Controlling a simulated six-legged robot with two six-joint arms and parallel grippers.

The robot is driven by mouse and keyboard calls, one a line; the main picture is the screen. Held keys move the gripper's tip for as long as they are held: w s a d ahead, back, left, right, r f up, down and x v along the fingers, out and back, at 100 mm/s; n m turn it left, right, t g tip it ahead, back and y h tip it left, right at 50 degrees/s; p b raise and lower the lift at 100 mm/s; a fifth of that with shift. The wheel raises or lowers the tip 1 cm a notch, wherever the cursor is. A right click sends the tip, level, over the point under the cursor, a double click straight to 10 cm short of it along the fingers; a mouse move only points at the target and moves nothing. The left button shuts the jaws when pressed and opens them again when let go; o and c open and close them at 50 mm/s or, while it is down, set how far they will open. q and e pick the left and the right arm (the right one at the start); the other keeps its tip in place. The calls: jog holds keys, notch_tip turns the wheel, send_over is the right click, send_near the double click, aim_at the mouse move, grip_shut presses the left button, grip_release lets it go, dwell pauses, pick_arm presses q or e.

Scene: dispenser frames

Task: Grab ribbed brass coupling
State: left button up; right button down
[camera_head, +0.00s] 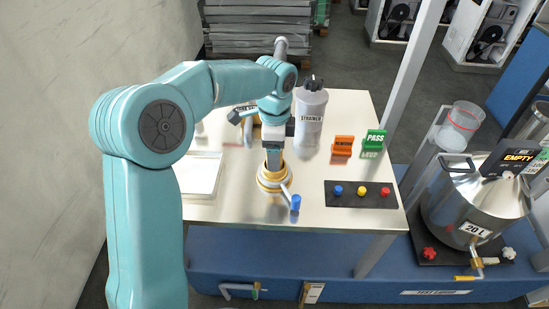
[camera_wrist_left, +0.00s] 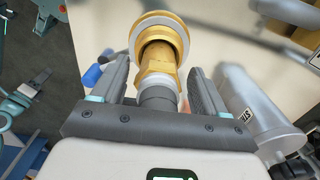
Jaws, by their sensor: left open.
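A brass coupling (camera_head: 272,180) with a pale ring stands on the light tabletop in the head view, partly hidden by my left gripper (camera_head: 273,157) above it. In the left wrist view the brass coupling (camera_wrist_left: 158,68) shows a wide round flange, a hex part and a grey end. The fingers of my left gripper (camera_wrist_left: 152,78) are apart, one on each side of the coupling, with visible gaps. Whether its surface is ribbed is hard to tell. A blue-tipped lever (camera_head: 294,202) sits beside its base. My right gripper is not in view.
A grey canister labelled STRAINER (camera_head: 310,115) stands close to the right of my gripper. Orange (camera_head: 343,145) and green PASS (camera_head: 374,140) signs stand behind a black button panel (camera_head: 350,200). A pale tray (camera_head: 198,175) lies left. A steel 20 L drum (camera_head: 470,205) stands right.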

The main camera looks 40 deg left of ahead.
pick_arm(q)
jog(key=shift+s+f, duration=0.15)
jog(key=shift+f, duration=0.7)
jog(key=shift+c, duration=0.9)
grip_shut()
jog(key=shift+r, duration=0.1)
